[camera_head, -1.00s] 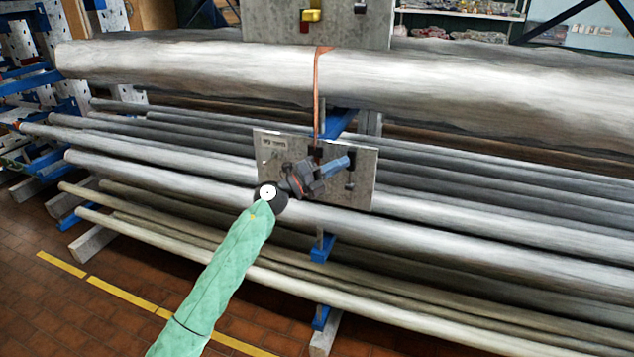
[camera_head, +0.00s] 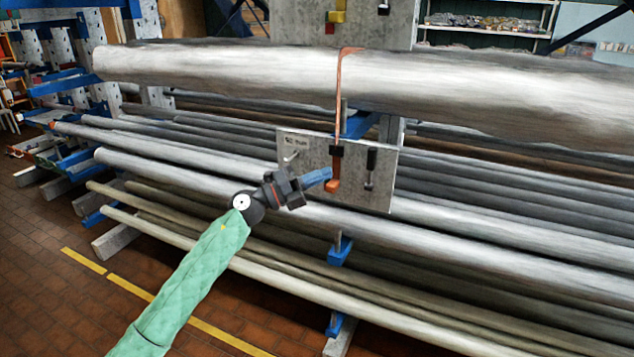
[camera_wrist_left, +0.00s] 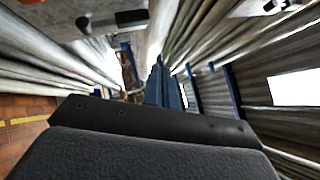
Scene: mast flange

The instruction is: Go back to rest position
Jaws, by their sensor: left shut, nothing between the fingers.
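My left gripper (camera_head: 318,177) is in front of the lower grey metal plate (camera_head: 376,190), its blue fingers pointing right toward an orange hook-like end (camera_head: 333,185) on the plate. The fingers are closed together with nothing between them. In the left wrist view the blue fingers (camera_wrist_left: 163,88) show side by side at the centre. My left arm comes in from the lower left in a green sleeve. Whether the fingertips touch the orange end cannot be told. My right gripper is not in view.
A thick grey pipe (camera_head: 220,70) crosses above, with an orange strap (camera_head: 340,95) hanging over it. An upper plate (camera_head: 290,22) carries a yellow and red piece. Several long pipes (camera_head: 170,165) lie on the blue-armed rack behind. Floor at lower left is clear.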

